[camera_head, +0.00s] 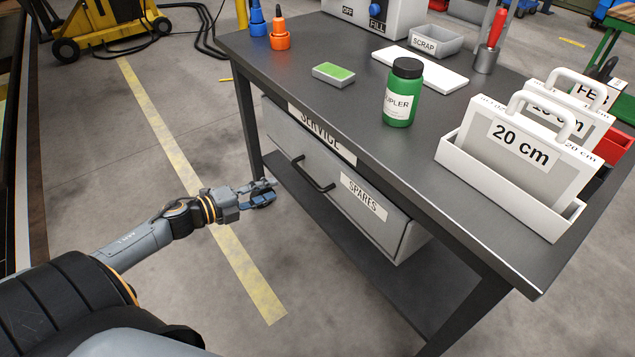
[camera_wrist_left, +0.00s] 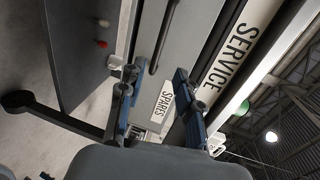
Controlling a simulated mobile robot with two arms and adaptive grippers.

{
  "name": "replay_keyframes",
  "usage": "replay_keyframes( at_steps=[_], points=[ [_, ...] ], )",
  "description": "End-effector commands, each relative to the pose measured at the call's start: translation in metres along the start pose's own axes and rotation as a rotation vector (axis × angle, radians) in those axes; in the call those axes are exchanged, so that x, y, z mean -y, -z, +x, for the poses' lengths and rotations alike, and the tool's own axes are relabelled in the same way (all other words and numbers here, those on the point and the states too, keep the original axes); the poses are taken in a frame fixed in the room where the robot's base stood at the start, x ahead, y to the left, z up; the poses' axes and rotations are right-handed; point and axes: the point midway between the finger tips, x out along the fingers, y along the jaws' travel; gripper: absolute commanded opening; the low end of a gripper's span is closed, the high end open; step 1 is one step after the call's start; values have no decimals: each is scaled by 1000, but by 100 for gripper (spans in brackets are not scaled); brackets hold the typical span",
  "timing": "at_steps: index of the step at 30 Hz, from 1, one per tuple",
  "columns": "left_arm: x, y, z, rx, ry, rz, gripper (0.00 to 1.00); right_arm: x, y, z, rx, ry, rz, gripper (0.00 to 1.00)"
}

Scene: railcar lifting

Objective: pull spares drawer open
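The grey spares drawer (camera_head: 345,205) hangs under the workbench, with a white SPARES label (camera_head: 363,196) and a dark bar handle (camera_head: 313,174) on its front. My left gripper (camera_head: 266,191) is in front of the drawer, left of the handle and apart from it. In the left wrist view my left gripper (camera_wrist_left: 155,76) has its two fingers spread with nothing between them. The drawer front (camera_wrist_left: 190,35) and the handle (camera_wrist_left: 164,38) lie beyond the fingertips there. My right gripper is not in view.
The dark workbench (camera_head: 315,100) carries a green bottle (camera_head: 401,95), a green-topped block (camera_head: 334,73) and a white holder (camera_head: 500,186) with 20 cm plates. A lower shelf (camera_head: 345,265) runs beneath the drawer. Open floor with a yellow line (camera_head: 155,110) lies left of the bench.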

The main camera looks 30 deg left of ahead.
Motion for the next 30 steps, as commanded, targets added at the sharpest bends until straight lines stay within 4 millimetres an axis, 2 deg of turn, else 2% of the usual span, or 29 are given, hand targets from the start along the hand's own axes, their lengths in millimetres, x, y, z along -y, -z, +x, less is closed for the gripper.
replay_keyframes(
  at_steps=[18,24,30],
  points=[
    [1,-2,102,5,4,-4,34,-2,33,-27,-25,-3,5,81],
    [0,-2,124,6,1,-5,34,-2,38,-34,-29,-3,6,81],
    [0,-2,131,5,0,-5,34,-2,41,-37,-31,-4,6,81]
  ],
)
